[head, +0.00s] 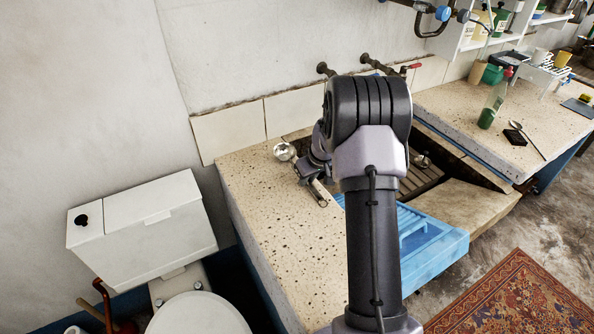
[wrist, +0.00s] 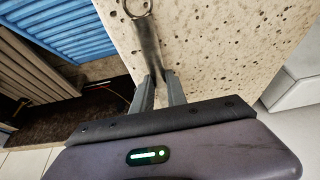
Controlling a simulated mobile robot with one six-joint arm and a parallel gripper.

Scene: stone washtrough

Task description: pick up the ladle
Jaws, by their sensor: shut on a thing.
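The ladle shows in the head view as a shiny round metal bowl (head: 285,151) at the back left of the speckled stone counter. Its handle (head: 320,189) runs toward the front right. In the wrist view the metal ladle handle (wrist: 148,42) ends in a ring at the top edge. My gripper (wrist: 160,80) is shut on this handle, with one finger on each side. In the head view my gripper (head: 306,175) is partly hidden by my arm. The bowl is out of the wrist view. I cannot tell whether the ladle touches the counter.
A blue ribbed tray (head: 432,250) lies right of my arm, beside the sunken basin (head: 420,178). Wall taps (head: 365,60) stand behind. A green bottle (head: 493,100) stands on the right counter. A toilet (head: 145,225) is at left. The counter's front left is clear.

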